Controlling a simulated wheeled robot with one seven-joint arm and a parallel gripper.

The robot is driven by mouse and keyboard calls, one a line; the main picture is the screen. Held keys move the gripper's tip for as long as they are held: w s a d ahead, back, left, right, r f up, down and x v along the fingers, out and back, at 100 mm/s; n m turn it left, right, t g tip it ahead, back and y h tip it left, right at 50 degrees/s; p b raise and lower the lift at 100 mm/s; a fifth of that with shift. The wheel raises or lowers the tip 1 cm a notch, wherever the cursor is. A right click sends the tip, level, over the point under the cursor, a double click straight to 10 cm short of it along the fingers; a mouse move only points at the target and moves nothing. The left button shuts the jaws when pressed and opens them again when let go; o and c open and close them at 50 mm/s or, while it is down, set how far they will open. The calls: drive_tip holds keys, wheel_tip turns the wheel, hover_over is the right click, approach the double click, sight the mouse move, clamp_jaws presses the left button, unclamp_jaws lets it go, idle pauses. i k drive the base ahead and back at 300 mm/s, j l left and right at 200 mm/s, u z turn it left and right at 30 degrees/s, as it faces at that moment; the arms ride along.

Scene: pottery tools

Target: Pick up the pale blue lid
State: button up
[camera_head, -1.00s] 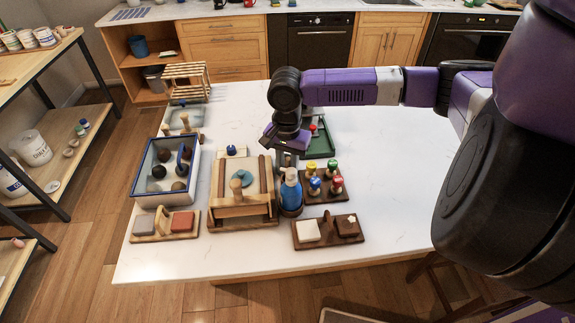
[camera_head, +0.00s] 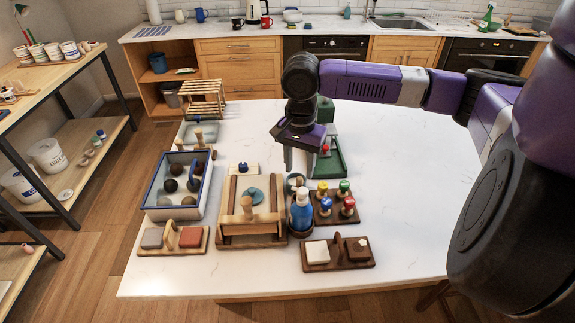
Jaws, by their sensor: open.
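I cannot tell for certain which thing is the pale blue lid. A dull blue-teal round piece (camera_head: 256,194) lies on the wooden press-like frame (camera_head: 237,222). Another small grey-blue round thing (camera_head: 293,181) stands just behind the blue bottle (camera_head: 301,214) and is partly hidden by it. My gripper (camera_head: 298,165) is open and empty, with its fingers pointing down. It appears above and just behind the bottle, close to the grey-blue round thing. I cannot judge its exact height.
A dark wooden stand with several coloured knobs (camera_head: 325,217) stands right of the bottle. A green tray (camera_head: 337,168) lies behind it. A dark two-block holder (camera_head: 338,266) is in front. A blue-rimmed bin (camera_head: 153,201) is at left. The table's right side (camera_head: 400,190) is clear.

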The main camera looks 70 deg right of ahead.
sight(257, 195)
drive_tip(key=k, duration=1)
